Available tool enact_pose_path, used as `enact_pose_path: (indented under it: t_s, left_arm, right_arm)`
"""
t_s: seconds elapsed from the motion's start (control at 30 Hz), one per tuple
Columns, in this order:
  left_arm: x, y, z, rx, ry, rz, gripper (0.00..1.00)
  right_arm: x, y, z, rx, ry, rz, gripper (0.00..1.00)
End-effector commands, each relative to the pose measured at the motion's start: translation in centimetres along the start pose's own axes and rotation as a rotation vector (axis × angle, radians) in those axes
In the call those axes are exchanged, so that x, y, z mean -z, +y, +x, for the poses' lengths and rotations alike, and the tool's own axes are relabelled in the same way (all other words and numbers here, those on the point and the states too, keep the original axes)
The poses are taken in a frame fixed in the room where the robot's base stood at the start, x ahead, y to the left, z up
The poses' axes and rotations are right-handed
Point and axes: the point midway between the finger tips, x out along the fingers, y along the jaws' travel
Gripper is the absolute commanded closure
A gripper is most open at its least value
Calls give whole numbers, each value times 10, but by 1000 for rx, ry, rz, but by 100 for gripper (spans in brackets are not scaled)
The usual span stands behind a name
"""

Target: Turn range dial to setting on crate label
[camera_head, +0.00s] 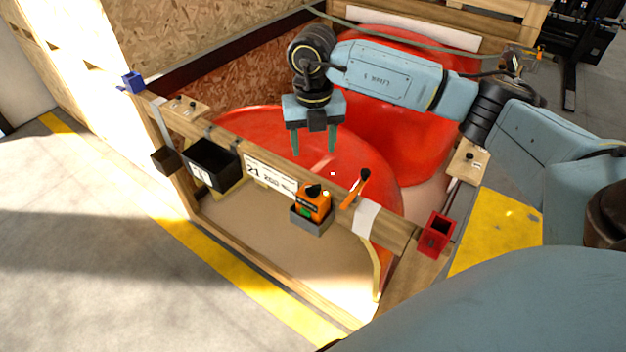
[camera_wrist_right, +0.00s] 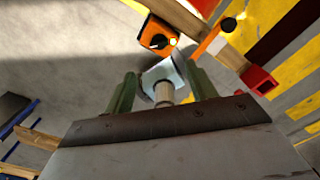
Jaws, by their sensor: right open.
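An orange device with a black dial (camera_head: 313,190) sits in a small grey holder (camera_head: 312,220) on the crate's front rail. The orange device also shows in the right wrist view (camera_wrist_right: 155,36), with its round black dial facing the camera. The dial's setting is too small to read. A white crate label (camera_head: 270,174) on the rail carries black print that seems to include "21". My right gripper (camera_head: 314,143) is open above the crate, behind and above the orange device, with nothing visibly held. Its green fingers show in the right wrist view (camera_wrist_right: 160,88). My left gripper is not in view.
Large red nosecones (camera_head: 270,135) fill the crate behind the rail. A black bin (camera_head: 213,165), an orange-handled tool (camera_head: 356,188) and a red holder (camera_head: 436,235) are on the rail. Small switch-like fittings on wood blocks (camera_head: 467,160) stand at the sides. Open floor lies in front.

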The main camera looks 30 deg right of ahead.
Motion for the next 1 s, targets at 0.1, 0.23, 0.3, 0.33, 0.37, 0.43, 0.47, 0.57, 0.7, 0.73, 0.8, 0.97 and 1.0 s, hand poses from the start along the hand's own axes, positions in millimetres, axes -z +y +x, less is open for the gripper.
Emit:
enact_pose_path:
  t_s: [0.1, 0.23, 0.3, 0.33, 0.37, 0.43, 0.47, 0.57, 0.7, 0.73, 0.8, 0.97, 1.0]
  left_arm:
    - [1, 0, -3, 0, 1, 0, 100]
    - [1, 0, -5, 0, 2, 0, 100]
    - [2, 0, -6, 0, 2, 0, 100]
    - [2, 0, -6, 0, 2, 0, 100]
    - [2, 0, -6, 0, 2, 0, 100]
    - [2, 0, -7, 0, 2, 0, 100]
    - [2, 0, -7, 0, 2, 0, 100]
    - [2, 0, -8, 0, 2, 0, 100]
    - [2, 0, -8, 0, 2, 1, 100]
    - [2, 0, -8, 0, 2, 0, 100]
    - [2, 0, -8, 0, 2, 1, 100]
    - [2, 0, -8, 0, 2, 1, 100]
    - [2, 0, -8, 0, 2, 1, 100]
  right_arm:
    - [2, 0, 24, 1, 7, 0, 44]
    - [2, 1, 52, -1, 6, -2, 44]
    - [2, 1, 68, -1, 7, -2, 44]
    - [2, 1, 74, -1, 7, -2, 44]
    - [2, 2, 79, -3, 6, -3, 44]
    - [2, 1, 91, -3, 6, -3, 44]
    - [2, 1, 96, -3, 5, -4, 44]
    - [2, 2, 108, -4, 4, -3, 44]
    - [2, 2, 118, -5, 4, -4, 44]
    - [2, 2, 118, -5, 3, -4, 44]
    - [1, 2, 120, -5, 3, -4, 44]
    - [1, 2, 120, -5, 3, -4, 44]
    - [1, 2, 120, -5, 3, -4, 44]
